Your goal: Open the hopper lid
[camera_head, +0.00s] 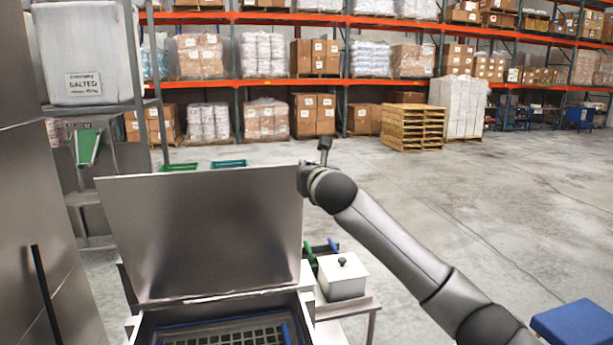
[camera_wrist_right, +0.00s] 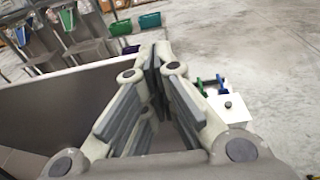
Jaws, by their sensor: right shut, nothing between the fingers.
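The hopper lid (camera_head: 205,235) is a flat grey metal panel. It stands raised, leaning slightly back from its hinge edge, at the rear of the hopper (camera_head: 142,330). The hopper mouth is open below it, with a dark grid in a blue frame (camera_head: 235,334) inside. My right gripper (camera_wrist_right: 156,58) is shut and empty, its fingertips together. In the head view my right wrist is at the lid's upper right edge, and the fingers are not clearly visible. The lid also shows left of the fingers in the wrist view (camera_wrist_right: 45,105). I cannot tell whether they touch. My left gripper is not in view.
A white box with a dark knob (camera_head: 342,277) stands on a small table right of the hopper. A blue-topped object (camera_head: 575,325) is at lower right. A steel cabinet (camera_head: 40,220) is close on the left. Open floor lies right, before pallet racks.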

